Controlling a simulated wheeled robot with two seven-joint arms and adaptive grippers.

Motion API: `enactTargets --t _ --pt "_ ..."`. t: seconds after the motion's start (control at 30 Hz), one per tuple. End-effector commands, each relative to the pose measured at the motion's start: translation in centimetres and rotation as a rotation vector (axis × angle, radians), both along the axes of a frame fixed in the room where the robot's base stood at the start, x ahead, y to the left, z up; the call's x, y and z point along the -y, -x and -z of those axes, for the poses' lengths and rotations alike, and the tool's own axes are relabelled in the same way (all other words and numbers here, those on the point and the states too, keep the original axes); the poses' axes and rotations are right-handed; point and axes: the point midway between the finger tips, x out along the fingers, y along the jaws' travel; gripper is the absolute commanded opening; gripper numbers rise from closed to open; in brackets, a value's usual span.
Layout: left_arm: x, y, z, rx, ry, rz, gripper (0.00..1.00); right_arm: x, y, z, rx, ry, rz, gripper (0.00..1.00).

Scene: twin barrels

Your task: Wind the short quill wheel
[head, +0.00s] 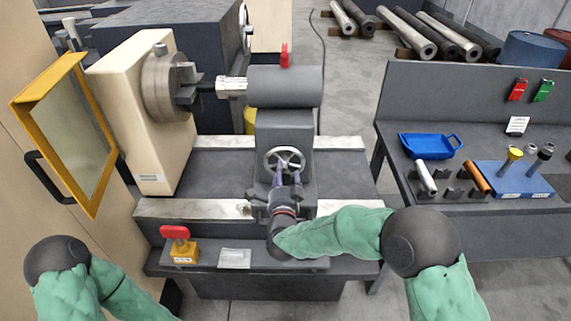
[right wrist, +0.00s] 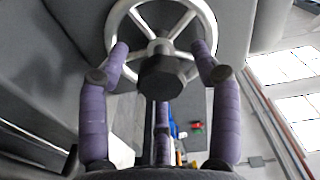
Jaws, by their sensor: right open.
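The quill wheel (head: 285,151) is a small silver spoked handwheel on the near face of the grey tailstock (head: 284,126). In the right wrist view the wheel (right wrist: 160,8) shows its rim, its spokes and a dark hub (right wrist: 162,78). My right gripper (head: 286,178) is open in front of the wheel. In the right wrist view its purple fingers (right wrist: 160,60) stand on either side of the hub, overlapping the lower wheel. I cannot tell whether they touch it. Of my left arm only part shows at the lower left; its gripper is out of view.
The chuck (head: 165,86) is at the left, behind the open yellow-framed door (head: 65,130). A red stop button (head: 176,236) stands on the front ledge. A side bench at right holds a blue scoop (head: 430,145) and a blue tool block (head: 512,181).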

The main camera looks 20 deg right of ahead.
Motion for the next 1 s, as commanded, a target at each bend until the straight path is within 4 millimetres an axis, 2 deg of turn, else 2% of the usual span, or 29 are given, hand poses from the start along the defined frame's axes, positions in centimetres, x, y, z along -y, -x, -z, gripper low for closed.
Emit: enactTargets --t 0.7,1.0 --pt "0.0 0.0 -0.4 0.000 0.000 0.000 0.54 -1.7 5.8 -0.1 0.001 0.000 -0.001 0.64" --pt "0.0 0.0 -0.4 0.000 0.000 0.000 0.54 -1.8 6.5 0.0 0.001 0.000 0.001 0.64"
